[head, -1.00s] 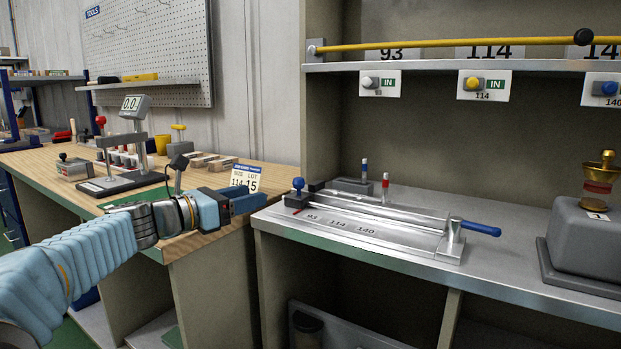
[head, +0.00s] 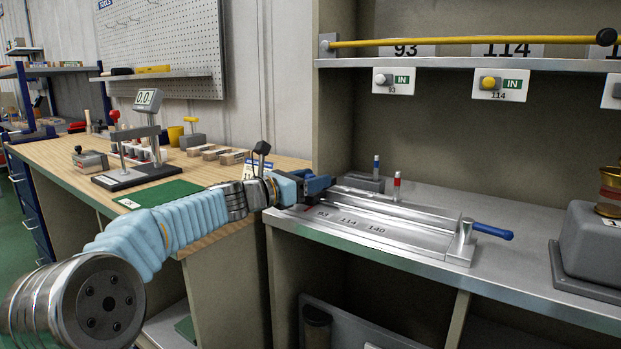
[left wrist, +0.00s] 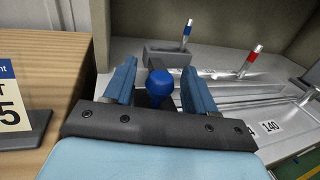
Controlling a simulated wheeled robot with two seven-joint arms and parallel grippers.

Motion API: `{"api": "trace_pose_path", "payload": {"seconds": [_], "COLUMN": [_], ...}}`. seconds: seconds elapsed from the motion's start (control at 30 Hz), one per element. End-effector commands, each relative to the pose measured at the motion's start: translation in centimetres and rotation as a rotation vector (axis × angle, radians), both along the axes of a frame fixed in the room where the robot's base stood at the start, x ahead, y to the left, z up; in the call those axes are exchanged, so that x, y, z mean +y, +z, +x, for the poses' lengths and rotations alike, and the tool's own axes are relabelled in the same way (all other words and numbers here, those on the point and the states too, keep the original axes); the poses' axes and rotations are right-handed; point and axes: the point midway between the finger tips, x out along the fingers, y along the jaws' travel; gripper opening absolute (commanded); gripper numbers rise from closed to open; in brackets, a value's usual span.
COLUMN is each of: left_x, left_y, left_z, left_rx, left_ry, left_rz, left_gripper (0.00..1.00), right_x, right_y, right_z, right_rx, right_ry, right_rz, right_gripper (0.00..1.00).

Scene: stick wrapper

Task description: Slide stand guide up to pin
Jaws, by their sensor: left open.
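The metal stand (head: 385,222), marked 93, 114 and 140, lies on the grey bench with a rail and a blue-handled lever. In the left wrist view, the blue ball knob (left wrist: 160,84) at the stand's left end appears between the fingers of my left gripper (left wrist: 159,68). The fingers are apart; I cannot tell whether they touch the knob. In the head view my left gripper (head: 324,184) covers the knob and the guide below it. A red-topped pin (head: 397,187) and a blue-topped pin (head: 376,166) stand upright behind the rail. My right gripper is out of view.
A grey machine (head: 588,245) with a brass top stands at the right of the bench. A shelf (head: 450,65) with number tags and a yellow rod runs above. A wooden table (head: 60,155) with a scale (head: 148,120) and a lot card (left wrist: 12,95) is at left.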

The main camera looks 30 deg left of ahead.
Motion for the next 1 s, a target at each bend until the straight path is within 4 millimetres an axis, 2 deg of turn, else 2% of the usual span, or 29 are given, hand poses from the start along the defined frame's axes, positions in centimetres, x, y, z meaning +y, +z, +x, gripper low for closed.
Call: {"api": "trace_pose_path", "payload": {"seconds": [0.2, 0.57, 0.73, 0.83, 1.0], "left_x": [0.0, 0.0, 0.0, -0.8, -5.0], "left_y": [0.0, 0.0, 0.0, -0.1, -0.4], "left_z": [0.0, 0.0, 0.0, -0.1, -0.4], "left_rx": [0.0, 0.0, 0.0, -0.001, -0.003], "left_ry": [0.0, 0.001, 0.001, -0.001, -0.005], "left_rz": [0.0, 0.0, 0.0, 0.001, 0.001], "left_gripper": [0.54, 0.0, 0.0, 0.0, 0.0], "right_x": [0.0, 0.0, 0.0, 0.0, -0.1], "right_y": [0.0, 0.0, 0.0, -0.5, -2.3], "right_z": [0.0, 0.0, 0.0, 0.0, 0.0], "right_rx": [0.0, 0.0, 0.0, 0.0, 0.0], "right_ry": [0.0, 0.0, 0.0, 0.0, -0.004], "right_rz": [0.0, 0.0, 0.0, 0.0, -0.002], "right_gripper": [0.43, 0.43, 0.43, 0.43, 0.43]}}
